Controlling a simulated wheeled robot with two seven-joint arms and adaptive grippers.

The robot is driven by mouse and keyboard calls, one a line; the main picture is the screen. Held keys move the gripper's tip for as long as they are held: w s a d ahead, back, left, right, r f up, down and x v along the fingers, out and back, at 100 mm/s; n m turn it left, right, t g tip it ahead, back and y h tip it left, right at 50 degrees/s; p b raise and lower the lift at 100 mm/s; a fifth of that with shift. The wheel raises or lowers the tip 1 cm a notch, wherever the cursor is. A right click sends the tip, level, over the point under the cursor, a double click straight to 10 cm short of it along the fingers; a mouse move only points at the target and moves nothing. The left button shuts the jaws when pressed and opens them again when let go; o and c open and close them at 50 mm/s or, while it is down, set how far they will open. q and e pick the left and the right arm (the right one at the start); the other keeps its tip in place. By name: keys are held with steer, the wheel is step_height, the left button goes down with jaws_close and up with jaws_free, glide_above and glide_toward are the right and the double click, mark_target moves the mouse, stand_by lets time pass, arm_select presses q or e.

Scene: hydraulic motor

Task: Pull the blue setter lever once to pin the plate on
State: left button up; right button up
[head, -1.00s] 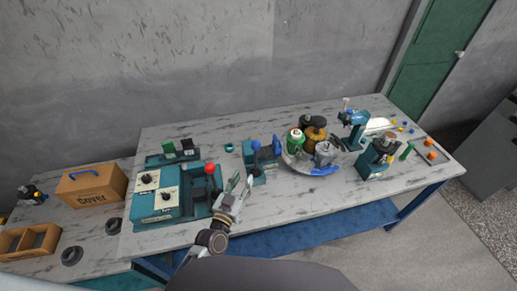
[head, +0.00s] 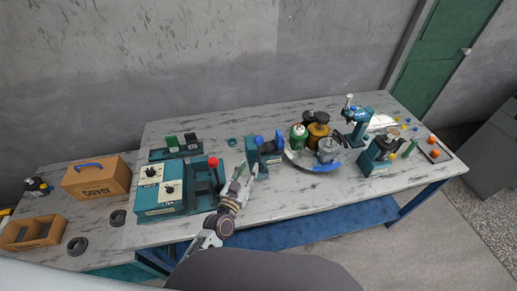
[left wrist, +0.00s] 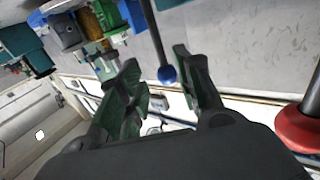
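The blue setter lever, with its ball knob (head: 258,139), stands on a teal setter unit (head: 268,156) at the middle of the table. In the left wrist view the blue knob (left wrist: 168,74) on its dark rod shows between the two fingers. I cannot tell whether either finger touches it. My left gripper (head: 246,174) is open, just in front and to the left of the setter unit; its green-padded fingers also show in the left wrist view (left wrist: 160,92). Whether the plate sits in the setter cannot be made out. My right gripper is not in view.
A red-knobbed lever (head: 212,162) stands on the teal machine left of my gripper; its red knob is close by in the left wrist view (left wrist: 303,128). The table's front strip is clear.

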mark_target(258, 150)
arm_select(q)
steer(key=shift+p+x, duration=0.7)
steer(key=shift+x, duration=4.75)
steer(key=shift+c, duration=0.4)
jaws_close()
steer(key=shift+f, duration=0.1)
